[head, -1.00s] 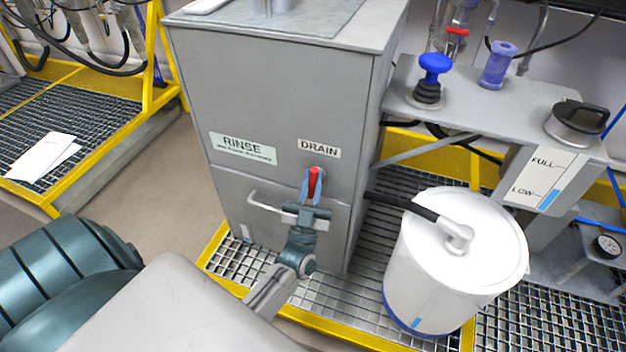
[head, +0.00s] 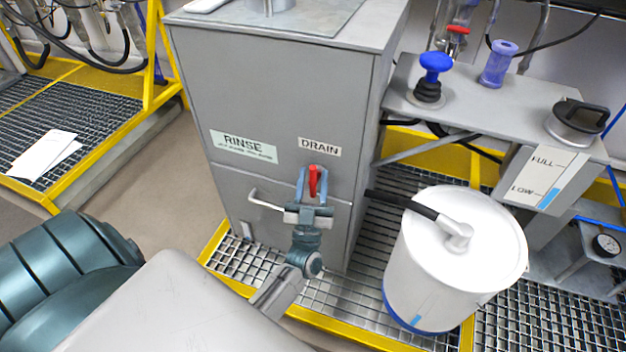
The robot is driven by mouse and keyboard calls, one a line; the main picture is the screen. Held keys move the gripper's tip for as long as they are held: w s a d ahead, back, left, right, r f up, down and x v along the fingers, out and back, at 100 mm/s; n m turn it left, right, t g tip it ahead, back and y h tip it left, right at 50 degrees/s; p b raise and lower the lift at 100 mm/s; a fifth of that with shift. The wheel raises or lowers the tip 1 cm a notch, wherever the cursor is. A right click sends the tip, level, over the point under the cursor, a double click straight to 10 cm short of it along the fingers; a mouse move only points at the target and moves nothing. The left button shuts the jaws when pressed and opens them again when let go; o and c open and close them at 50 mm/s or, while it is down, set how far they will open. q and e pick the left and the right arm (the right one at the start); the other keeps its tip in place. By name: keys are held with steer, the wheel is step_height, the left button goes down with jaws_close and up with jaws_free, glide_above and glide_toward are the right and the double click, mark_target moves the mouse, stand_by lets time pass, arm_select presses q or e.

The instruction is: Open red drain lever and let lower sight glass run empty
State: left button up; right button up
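The red drain lever (head: 313,180) stands upright on the front of the grey cabinet (head: 275,90), below the DRAIN label (head: 320,147). My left gripper (head: 313,186) reaches up to it from below. Its two fingers stand apart on either side of the lever, and a gap shows at the left finger. My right gripper is out of view. A panel marked FULL and LOW (head: 542,177), at the right, shows a short blue strip near its LOW mark. I cannot tell whether this is the lower sight glass.
A white drum (head: 468,238) with a black hose stands on the grating to the right. A bent grey handle (head: 262,201) sits left of my gripper. A shelf (head: 480,100) with a blue knob (head: 435,68) is at upper right. Open floor (head: 165,185) lies left of the cabinet.

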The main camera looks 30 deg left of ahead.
arm_select(q)
steer(key=b+v, duration=0.1)
steer(key=v, duration=0.9)
steer(key=shift+s+f+b, duration=0.25)
steer(key=shift+f+b, duration=0.05)
steer(key=shift+d, duration=0.1)
